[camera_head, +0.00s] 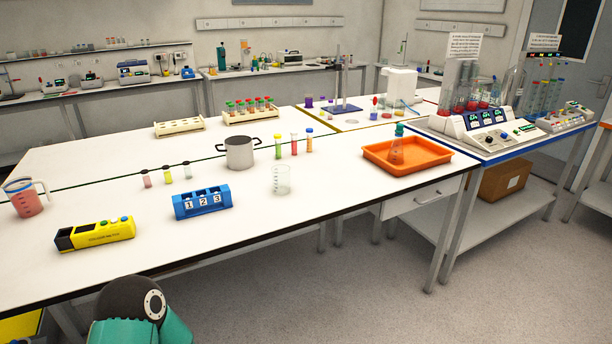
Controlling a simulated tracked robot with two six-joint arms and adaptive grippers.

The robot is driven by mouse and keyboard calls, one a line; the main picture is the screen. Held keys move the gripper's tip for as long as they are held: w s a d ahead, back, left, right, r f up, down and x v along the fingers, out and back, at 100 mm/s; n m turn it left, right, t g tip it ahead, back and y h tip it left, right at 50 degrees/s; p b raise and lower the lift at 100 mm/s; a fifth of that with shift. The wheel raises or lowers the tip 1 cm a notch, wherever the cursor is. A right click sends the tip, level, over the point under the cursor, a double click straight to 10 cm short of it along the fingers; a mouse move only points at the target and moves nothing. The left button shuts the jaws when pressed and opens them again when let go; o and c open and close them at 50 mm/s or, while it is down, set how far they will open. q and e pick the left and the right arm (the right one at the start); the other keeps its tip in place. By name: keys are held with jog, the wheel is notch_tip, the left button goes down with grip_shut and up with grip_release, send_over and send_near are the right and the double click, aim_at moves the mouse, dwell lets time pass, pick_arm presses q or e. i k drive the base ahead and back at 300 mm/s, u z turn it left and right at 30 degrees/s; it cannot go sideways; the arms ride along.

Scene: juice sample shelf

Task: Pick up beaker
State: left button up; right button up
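A clear, empty-looking glass beaker (281,180) stands upright on the white table (340,212), near its front edge and right of the blue numbered rack. A jug with a handle and pink-red liquid (27,200) stands at the table's far left. A dark and teal part of my own arm shows at the bottom left, below the table edge. Neither of my grippers is in view, and nothing touches the beaker.
A yellow device (95,234) lies front left. The table in front of the beaker is clear.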

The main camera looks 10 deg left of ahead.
aim_at(281, 180)
jog(key=z, duration=0.2)
jog(key=i, duration=1.4)
jog(key=u, duration=0.45)
